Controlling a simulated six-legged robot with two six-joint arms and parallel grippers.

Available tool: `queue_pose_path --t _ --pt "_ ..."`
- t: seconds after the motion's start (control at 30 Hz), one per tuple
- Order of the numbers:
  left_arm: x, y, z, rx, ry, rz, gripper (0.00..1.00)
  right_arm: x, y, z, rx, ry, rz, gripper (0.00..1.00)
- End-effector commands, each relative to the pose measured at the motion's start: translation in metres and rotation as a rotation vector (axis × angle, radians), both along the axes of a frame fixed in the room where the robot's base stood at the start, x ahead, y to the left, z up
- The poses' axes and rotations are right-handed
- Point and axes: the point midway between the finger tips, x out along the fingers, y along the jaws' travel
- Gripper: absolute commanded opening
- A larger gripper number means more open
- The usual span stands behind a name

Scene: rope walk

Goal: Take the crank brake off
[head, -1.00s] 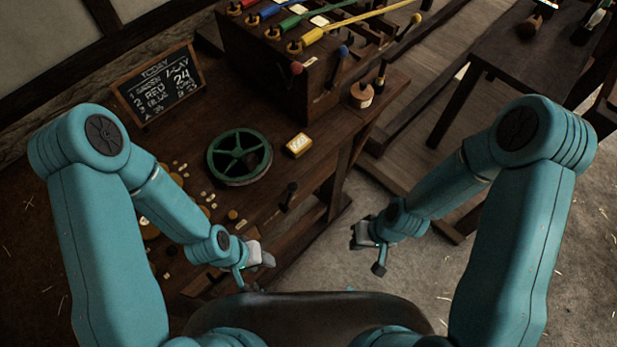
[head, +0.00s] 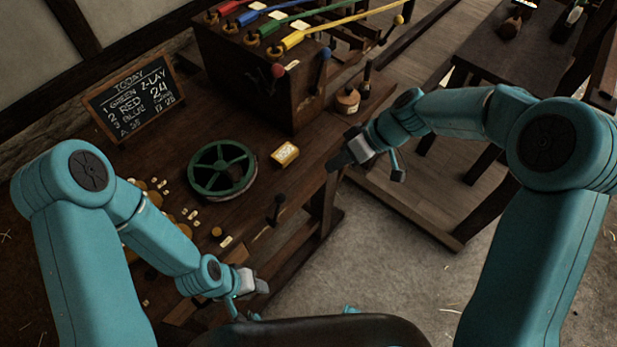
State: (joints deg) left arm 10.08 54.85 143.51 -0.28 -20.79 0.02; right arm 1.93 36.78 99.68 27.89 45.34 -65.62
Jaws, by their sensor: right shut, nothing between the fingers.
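No part in view is clearly marked as the crank brake. A short black-knobbed lever (head: 278,207) stands at the bench's front edge. My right gripper (head: 338,162) is shut and empty above the bench's right edge, in front of the box and apart from the levers. My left gripper (head: 258,285) hangs low in front of the bench, below the black-knobbed lever; its finger gap is too small to judge.
Red, blue, green and yellow strands run over the box. A chalkboard (head: 135,100) leans at the back left.

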Motion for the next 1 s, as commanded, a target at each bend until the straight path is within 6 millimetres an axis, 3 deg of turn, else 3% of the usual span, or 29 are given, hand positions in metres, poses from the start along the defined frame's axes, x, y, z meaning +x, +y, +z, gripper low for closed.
queue_pose_path --t 0.47,0.7,1.0 --pt "0.000 0.000 0.015 0.000 0.000 0.000 0.43 0.002 0.060 -0.072 -0.002 0.005 0.002 0.00" --pt "0.000 0.000 0.026 0.000 0.000 0.000 0.43 -0.015 0.086 -0.067 -0.001 0.002 0.002 0.00" --pt "0.000 0.000 0.027 0.000 0.000 0.000 0.43 -0.020 0.093 -0.067 -0.001 0.002 0.000 0.00"
